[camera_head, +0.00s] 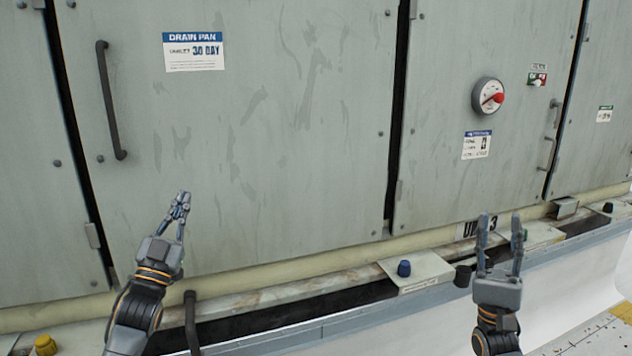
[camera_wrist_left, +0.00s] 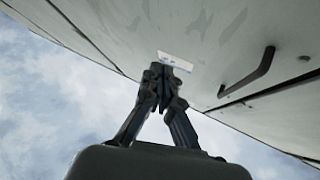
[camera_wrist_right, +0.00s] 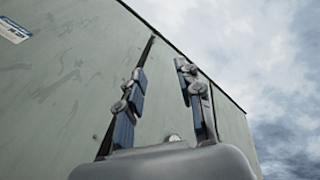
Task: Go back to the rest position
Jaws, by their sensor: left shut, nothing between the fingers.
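My left gripper (camera_head: 183,200) is in front of the lower part of the large grey panel with the drain pan label, below and right of its long handle. Its fingertips meet and hold nothing; they also show together in the left wrist view (camera_wrist_left: 159,72). My right gripper (camera_head: 500,222) points up in front of the lower edge of the right panel, below the dial. Its two fingers stand apart with nothing between them, also in the right wrist view (camera_wrist_right: 160,80).
The grey cooler cabinet (camera_head: 290,120) fills the background.

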